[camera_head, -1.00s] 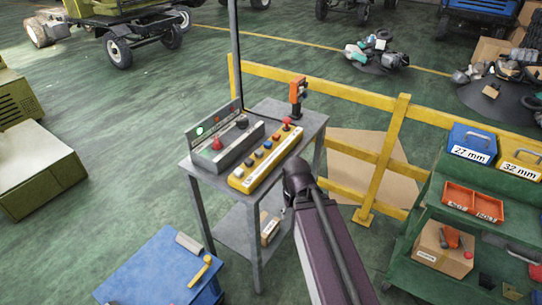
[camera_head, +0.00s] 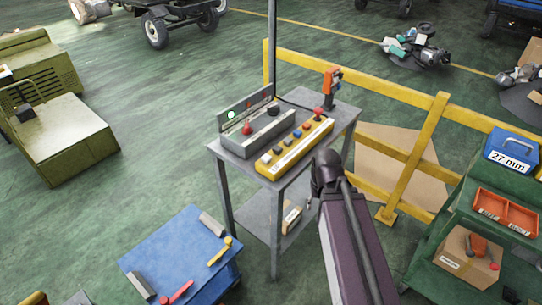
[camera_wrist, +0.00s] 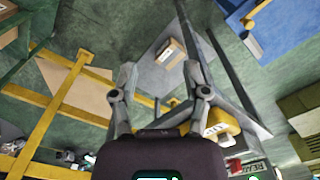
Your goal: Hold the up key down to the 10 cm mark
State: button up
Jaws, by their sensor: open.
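A yellow control box (camera_head: 295,148) with a row of dark, blue, orange and red buttons lies on a grey stand (camera_head: 344,118). I cannot tell which button is the up key, and no 10 cm mark can be made out. Behind the yellow box is a grey box (camera_head: 262,134) with a red knob and a dark knob. My gripper (camera_wrist: 160,68) is open and empty in the wrist view, with its two fingers apart. Part of the yellow box (camera_wrist: 222,122) shows there beside the right finger, with a gap I cannot judge.
An orange-red tool (camera_head: 330,87) stands at the stand's back corner, near a tall post (camera_head: 272,50). A yellow rail (camera_head: 410,160) runs behind. A blue cart (camera_head: 165,250) stands front left and a green shelf (camera_head: 432,235) right.

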dwell(0.4)
jog(key=shift+w, duration=0.1)
jog(key=c, duration=0.7)
jog(key=shift+w+r, duration=0.15)
grip_shut()
jog(key=w+a+r+n+p, duration=0.4)
jog(key=w+a+n, duration=0.1)
jog(key=w+n, duration=0.3)
jog(key=w+a+r+n+p, duration=0.4)
jog(key=w+a+n, duration=0.1)
jog(key=w+n, duration=0.4)
jog(key=w+a+r+n+p, duration=0.4)
jog(key=w+n, duration=0.4)
jog(key=n, duration=0.2)
jog(key=shift+w+a+r+n+p, duration=0.3)
jog(key=shift+a+p, duration=0.1)
jog(key=shift+a, duration=0.3)
